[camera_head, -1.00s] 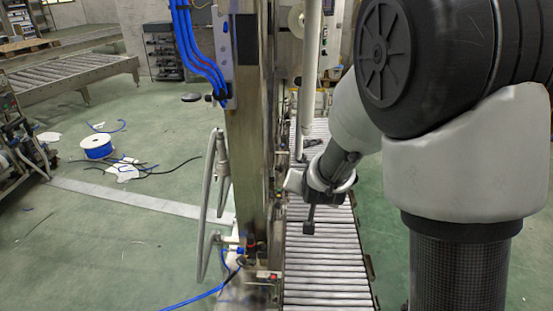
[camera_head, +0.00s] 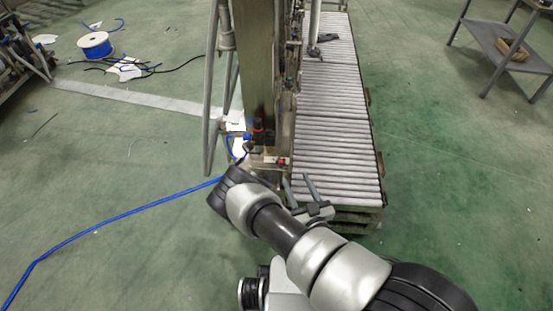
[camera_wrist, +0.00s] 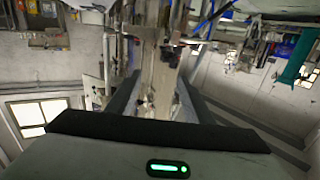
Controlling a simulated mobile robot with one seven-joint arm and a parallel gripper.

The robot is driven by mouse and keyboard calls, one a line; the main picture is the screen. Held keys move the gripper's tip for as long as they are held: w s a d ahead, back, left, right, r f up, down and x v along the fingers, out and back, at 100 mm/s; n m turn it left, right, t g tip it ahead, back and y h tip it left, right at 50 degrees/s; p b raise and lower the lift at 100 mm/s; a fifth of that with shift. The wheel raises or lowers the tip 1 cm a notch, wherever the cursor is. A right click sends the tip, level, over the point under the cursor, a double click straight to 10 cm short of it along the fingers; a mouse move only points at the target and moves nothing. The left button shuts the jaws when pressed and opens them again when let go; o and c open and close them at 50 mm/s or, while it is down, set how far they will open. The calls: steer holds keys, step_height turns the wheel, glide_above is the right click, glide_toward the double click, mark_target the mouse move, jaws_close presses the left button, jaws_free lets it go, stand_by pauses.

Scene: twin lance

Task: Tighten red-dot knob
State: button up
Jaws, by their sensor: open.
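Two small fittings with red on them sit low on the metal column (camera_head: 254,60) in the head view. One is a dark upright fitting with a red band (camera_head: 258,127); the other is a small red spot on a pale block (camera_head: 282,161), close to the conveyor's near end. I cannot tell which is the red-dot knob. My gripper (camera_head: 300,186) is open just below and right of the red spot, its two grey fingers apart and pointing up in the picture.
A roller conveyor (camera_head: 335,120) runs along the column's right side. A blue cable spool (camera_head: 95,45) and a grey shelf cart (camera_head: 500,45) stand farther off. Green floor is clear at right.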

mark_target(281, 164)
steer(key=shift+n+y, duration=0.5)
steer(key=shift+y, duration=0.1)
steer(key=b+x, duration=0.1)
steer(key=x, duration=0.4)
steer(key=f+b+x, duration=0.1)
steer(key=b+x, duration=0.1)
steer(key=x, duration=0.3)
steer(key=a+b+x, duration=0.1)
steer(key=b+x, duration=0.1)
steer(key=x, duration=0.3)
steer(key=shift+a+f, duration=0.2)
steer(key=shift+f, duration=0.1)
steer(key=c, duration=1)
steer(key=shift+c, duration=0.2)
